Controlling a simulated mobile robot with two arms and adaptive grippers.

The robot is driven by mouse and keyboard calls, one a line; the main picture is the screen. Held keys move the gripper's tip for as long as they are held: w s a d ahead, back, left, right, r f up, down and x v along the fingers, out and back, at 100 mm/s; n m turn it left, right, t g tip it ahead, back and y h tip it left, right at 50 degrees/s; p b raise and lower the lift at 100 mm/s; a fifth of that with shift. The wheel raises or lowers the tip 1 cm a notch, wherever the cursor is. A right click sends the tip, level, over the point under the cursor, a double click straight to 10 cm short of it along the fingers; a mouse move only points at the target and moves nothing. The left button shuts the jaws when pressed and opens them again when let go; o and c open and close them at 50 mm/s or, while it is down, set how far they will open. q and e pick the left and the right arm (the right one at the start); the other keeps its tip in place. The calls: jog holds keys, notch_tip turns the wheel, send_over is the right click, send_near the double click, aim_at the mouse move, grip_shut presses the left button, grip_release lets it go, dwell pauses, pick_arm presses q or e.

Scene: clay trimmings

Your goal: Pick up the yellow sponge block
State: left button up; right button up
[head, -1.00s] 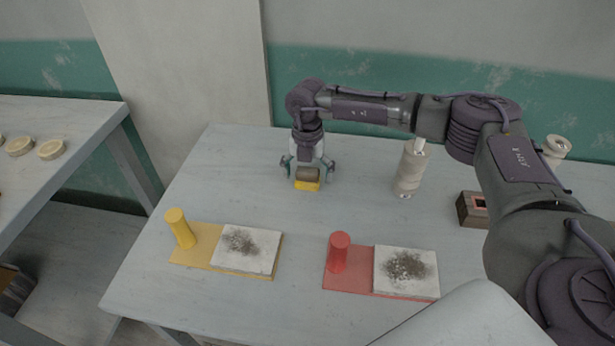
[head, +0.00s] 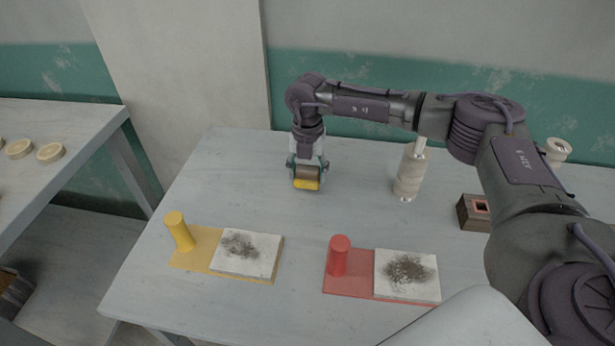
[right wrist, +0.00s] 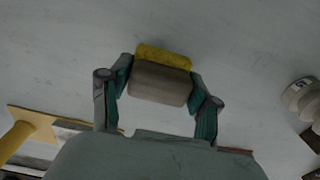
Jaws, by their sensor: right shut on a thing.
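The yellow sponge block (head: 306,184) has a yellow lower part and a grey-brown upper part. It is at the back left of the table. My right gripper (head: 307,175) reaches down over it and is shut on it, with one finger on each side. In the right wrist view the yellow face (right wrist: 163,57) and the brown part (right wrist: 158,83) lie between the fingertips of the gripper (right wrist: 160,88). I cannot tell whether the block touches the table. My left gripper is not in view.
On the table (head: 240,170), a yellow board (head: 195,257) and a red board (head: 345,286) each bear a peg and a speckled white tile. A spool stack (head: 411,172) and a brown box (head: 473,213) stand to the right. A side table (head: 75,120) holds round pieces.

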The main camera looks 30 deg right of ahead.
jog(key=r, duration=0.2)
jog(key=shift+s+d+r, duration=0.25)
jog(key=shift+s+r, duration=0.05)
jog(key=shift+r, duration=0.1)
jog(key=s+d+r, duration=0.2)
jog(key=s, duration=0.1)
jog(key=s+d+r+b, duration=0.1)
jog(key=s+d+r, duration=0.1)
jog(key=s, duration=0.1)
jog(key=s+d+r, duration=0.2)
jog(key=s, duration=0.1)
jog(key=shift+r+b, duration=0.25)
jog(key=shift+b, duration=0.05)
